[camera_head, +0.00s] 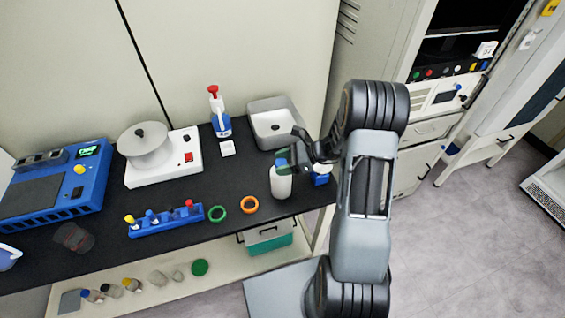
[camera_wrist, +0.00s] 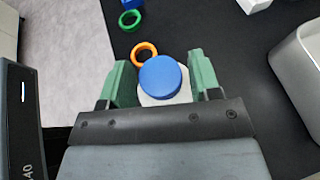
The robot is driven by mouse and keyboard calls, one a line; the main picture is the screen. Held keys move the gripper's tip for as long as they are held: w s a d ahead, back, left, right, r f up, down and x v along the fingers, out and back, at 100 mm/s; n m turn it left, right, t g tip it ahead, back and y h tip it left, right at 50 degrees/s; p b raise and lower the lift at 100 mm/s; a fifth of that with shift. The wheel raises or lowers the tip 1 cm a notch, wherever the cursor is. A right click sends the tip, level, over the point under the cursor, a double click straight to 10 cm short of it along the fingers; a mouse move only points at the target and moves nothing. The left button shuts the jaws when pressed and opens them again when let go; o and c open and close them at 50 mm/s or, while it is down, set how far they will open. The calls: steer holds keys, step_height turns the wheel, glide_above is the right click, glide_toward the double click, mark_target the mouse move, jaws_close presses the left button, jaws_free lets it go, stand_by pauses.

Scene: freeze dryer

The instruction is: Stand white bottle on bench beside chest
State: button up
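The white bottle (camera_head: 281,184) with a blue cap is near the front right part of the black bench (camera_head: 100,205). It looks upright. My gripper (camera_head: 291,158) is at its top. In the wrist view, the blue cap (camera_wrist: 160,77) lies between the green fingers of my gripper (camera_wrist: 163,82), which look closed against the white body on both sides. I cannot tell whether the bottle's base touches the bench. A small blue and white object (camera_head: 321,176), perhaps the chest, is just right of the bottle, partly hidden by my arm.
A grey basin (camera_head: 290,103) stands behind the bottle. Orange (camera_head: 249,205) and green (camera_head: 217,213) rings and a blue rack (camera_head: 165,221) lie to its left. A teal and white box (camera_head: 268,240) is below the bench. The bench's front edge is close.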

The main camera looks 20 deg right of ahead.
steer(key=shift+o, duration=0.8)
steer(key=shift+d+r, duration=0.1)
steer(key=shift+r, duration=0.1)
steer(key=b+v, duration=0.2)
steer(key=v, duration=0.9)
steer(key=s+a+r+n+h, duration=0.4)
steer(key=s+a+n+h, duration=0.1)
steer(key=n, duration=0.5)
steer(key=s+a+r+n+h, duration=0.5)
steer(key=s+n+h, duration=0.2)
steer(key=s+n, duration=0.2)
steer(key=shift+s+a+r+n+t+h, duration=0.2)
steer(key=shift+a+r+n+t+h, duration=0.15)
steer(key=shift+n, duration=0.75)
